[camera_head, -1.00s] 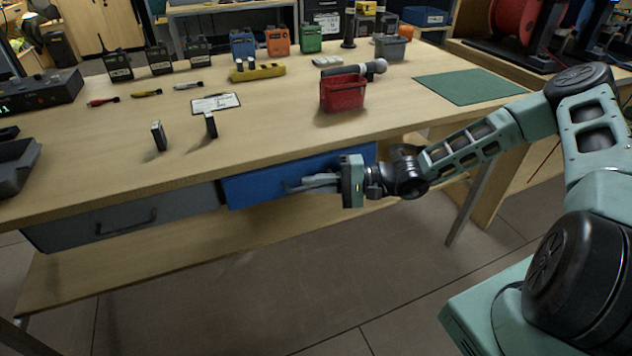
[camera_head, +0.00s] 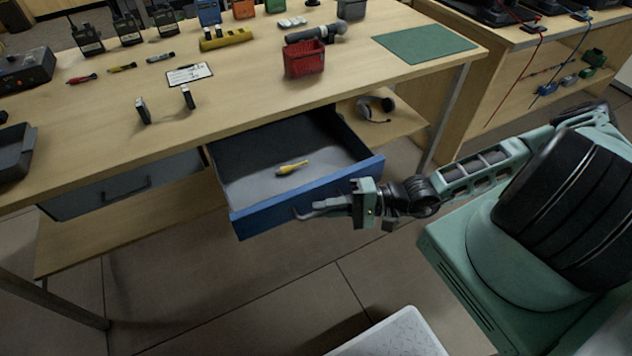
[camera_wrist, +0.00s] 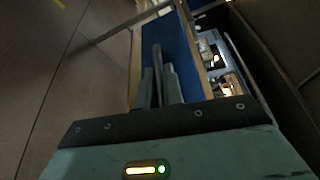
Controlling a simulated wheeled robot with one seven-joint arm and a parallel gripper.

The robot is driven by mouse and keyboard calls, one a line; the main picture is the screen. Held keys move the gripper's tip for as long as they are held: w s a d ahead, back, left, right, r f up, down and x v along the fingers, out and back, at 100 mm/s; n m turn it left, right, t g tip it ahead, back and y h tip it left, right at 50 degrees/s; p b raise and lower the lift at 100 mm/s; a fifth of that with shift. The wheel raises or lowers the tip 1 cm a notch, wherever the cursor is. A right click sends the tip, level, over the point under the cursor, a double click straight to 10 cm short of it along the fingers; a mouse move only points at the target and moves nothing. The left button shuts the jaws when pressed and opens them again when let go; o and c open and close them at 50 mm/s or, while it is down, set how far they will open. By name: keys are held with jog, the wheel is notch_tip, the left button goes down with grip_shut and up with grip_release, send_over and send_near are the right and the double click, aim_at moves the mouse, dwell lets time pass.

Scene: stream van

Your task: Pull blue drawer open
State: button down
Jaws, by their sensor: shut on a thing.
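The blue drawer (camera_head: 268,217) is pulled well out from under the table in the head view. Its grey interior is visible and holds a small yellow-handled tool (camera_head: 292,168). My gripper (camera_head: 318,208) is shut on the drawer's bar handle (camera_head: 302,214) at the front. In the wrist view the fingers (camera_wrist: 159,88) are on either side of the dark handle (camera_wrist: 157,60), close against the blue front (camera_wrist: 186,60).
A grey closed drawer (camera_head: 125,187) is to the left. On the tabletop (camera_head: 240,105) stand a red basket (camera_head: 304,60), radios and small tools. A headset (camera_head: 374,108) lies on the lower shelf. A white tray-like thing (camera_head: 400,338) is at the bottom edge.

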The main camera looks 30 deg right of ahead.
jog(key=shift+s, duration=0.9)
jog(key=c, duration=1.5)
grip_release()
jog(key=shift+d, duration=0.1)
jog(key=b+v, duration=0.1)
jog(key=v, duration=1.6)
jog(key=shift+d+b, duration=0.15)
jog(key=shift+b, duration=0.15)
